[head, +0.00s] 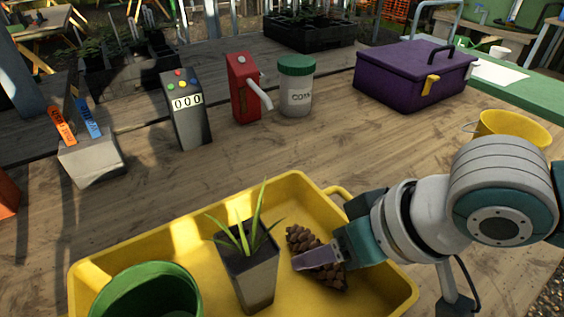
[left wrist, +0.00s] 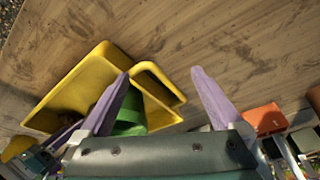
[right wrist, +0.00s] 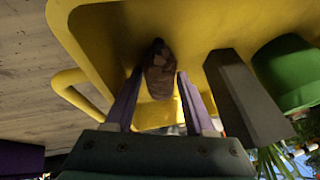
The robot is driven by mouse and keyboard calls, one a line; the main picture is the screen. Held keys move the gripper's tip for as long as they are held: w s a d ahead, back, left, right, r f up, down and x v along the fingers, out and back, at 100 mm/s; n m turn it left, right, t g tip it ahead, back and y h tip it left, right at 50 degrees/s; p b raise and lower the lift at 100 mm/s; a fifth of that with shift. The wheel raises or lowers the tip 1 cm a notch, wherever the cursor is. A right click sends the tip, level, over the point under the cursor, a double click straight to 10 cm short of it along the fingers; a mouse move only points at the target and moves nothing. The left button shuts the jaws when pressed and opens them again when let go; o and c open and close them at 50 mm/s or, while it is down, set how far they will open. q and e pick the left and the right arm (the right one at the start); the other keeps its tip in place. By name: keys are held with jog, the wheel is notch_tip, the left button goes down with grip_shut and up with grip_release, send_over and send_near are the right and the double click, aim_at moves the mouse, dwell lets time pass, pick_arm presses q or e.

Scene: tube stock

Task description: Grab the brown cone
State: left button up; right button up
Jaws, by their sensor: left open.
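The brown cone (head: 303,243) is a scaly pine cone in the yellow tray (head: 300,182), right of the potted plant. My right gripper (head: 318,257) reaches into the tray from the right and partly covers the cone. In the right wrist view the cone (right wrist: 158,72) sits between the two purple fingers (right wrist: 159,85), which are drawn in close along its sides. The cone is low in the tray; I cannot tell whether it touches the floor. My left gripper (left wrist: 160,75) is open and empty above the table and tray edge; it is outside the head view.
A spiky plant in a grey pot (head: 250,275) and a green pot (head: 148,292) stand in the tray left of the cone. Behind are a purple toolbox (head: 410,75), a lidded jar (head: 296,90), a red dispenser (head: 245,90) and a yellow bucket (head: 512,128). The mid-table is clear.

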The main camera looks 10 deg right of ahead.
jog(key=shift+s+a+f, duration=0.1)
jog(key=shift+s+f, duration=0.05)
jog(key=shift+s, duration=0.05)
grip_shut()
pick_arm(q)
jog(key=shift+a, duration=0.15)
